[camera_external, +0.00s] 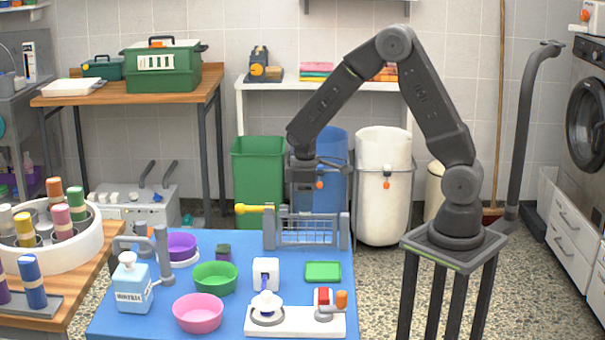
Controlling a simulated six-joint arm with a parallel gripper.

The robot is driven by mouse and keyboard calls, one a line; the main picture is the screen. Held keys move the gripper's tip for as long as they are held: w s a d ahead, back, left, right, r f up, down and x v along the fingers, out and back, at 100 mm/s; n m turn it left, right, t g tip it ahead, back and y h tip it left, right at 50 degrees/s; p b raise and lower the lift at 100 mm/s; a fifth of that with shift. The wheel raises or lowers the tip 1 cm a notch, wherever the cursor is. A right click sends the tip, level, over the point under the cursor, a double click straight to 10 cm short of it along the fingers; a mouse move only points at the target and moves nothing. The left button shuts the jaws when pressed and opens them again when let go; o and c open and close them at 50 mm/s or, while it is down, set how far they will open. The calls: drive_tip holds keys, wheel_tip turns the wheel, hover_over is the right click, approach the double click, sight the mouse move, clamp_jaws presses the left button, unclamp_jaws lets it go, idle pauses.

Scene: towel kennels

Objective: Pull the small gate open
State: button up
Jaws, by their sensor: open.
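The small grey gate (306,232) stands at the back right of the blue table, between two grey posts. It has several upright bars and looks closed. A yellow handle or knob (254,209) sticks out to the left at the top of the left post. My gripper (305,206) hangs pointing down just above or in front of the gate's top; how far it is from the bars cannot be told. It is open, and nothing shows between its fingers. The fingertips are small and partly merge with the gate.
On the blue table (232,251) are a purple bowl (181,245), a green bowl (215,277), a pink bowl (198,313), a soap bottle (132,284), a white dispenser (266,273), a green pad (323,271) and a white board (290,323). Bins stand behind the gate.

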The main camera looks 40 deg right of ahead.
drive_tip(key=shift+f, duration=0.9)
clamp_jaws()
